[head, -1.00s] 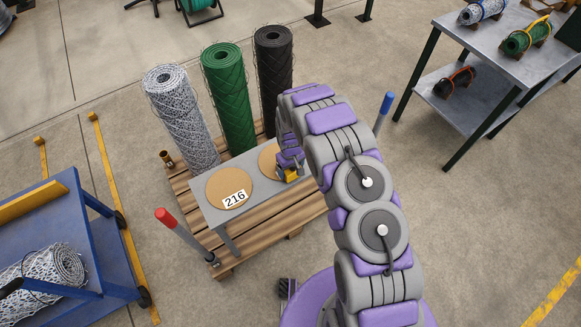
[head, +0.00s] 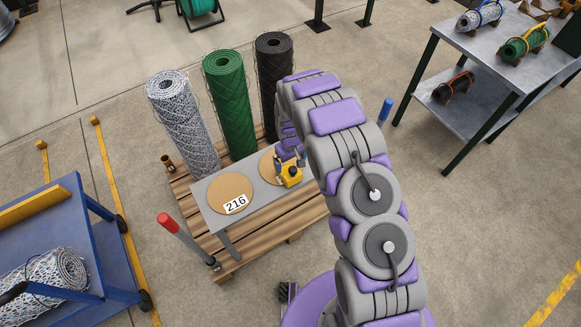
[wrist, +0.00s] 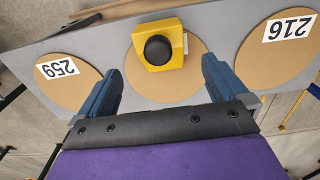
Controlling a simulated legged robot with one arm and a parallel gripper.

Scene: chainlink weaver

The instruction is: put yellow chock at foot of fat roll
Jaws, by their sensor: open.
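A yellow chock (head: 290,177) with a black knob sits on the middle cork disc of a grey bench. In the wrist view the chock (wrist: 157,46) stands beyond the fingertips and between their lines. My gripper (wrist: 160,80) is open and empty, with its two blue fingers apart and not touching the chock. In the head view my gripper (head: 286,157) is beside the chock, partly hidden by my arm. Three upright mesh rolls stand behind the bench: silver (head: 184,120), green (head: 230,105) and black (head: 273,85). I cannot tell for certain which is the fat one.
The bench (head: 212,211) stands on a wooden pallet (head: 250,249) with red-topped (head: 168,222) and blue-topped (head: 385,110) posts nearby. Discs labelled 216 (wrist: 268,54) and 259 (wrist: 66,82) flank the chock. A blue cart (head: 75,205) is at left; a grey table (head: 480,55) at right.

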